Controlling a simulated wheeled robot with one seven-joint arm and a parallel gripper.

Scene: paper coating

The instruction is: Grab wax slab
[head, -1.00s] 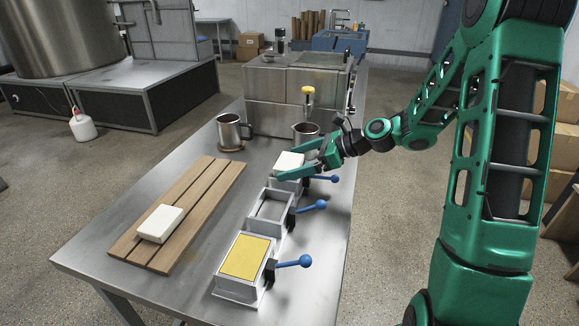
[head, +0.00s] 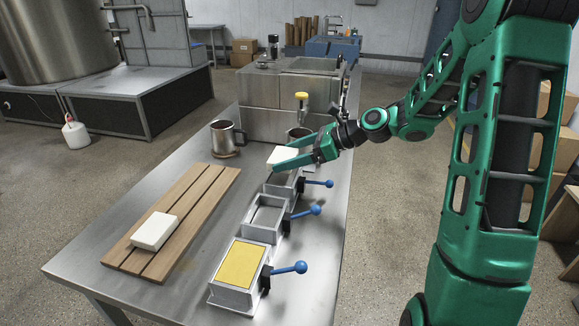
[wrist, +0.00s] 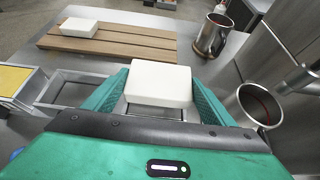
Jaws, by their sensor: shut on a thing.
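A white wax slab (wrist: 160,82) is held between the two green fingers of my gripper (wrist: 155,95) in the wrist view. In the head view the same slab (head: 283,155) sits in my gripper (head: 290,160) just above the farthest metal mould (head: 284,184). The slab looks roughly level. The mould below it is partly hidden by my gripper. A second white slab (head: 154,231) lies on the wooden slatted board (head: 190,205) at the left of the table.
The middle mould (head: 264,216) is empty. The nearest mould holds a yellow slab (head: 240,263). Blue-knobbed levers (head: 300,267) stick out right of the moulds. Metal mugs (head: 225,137) stand toward the back, one close to my gripper (wrist: 253,105).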

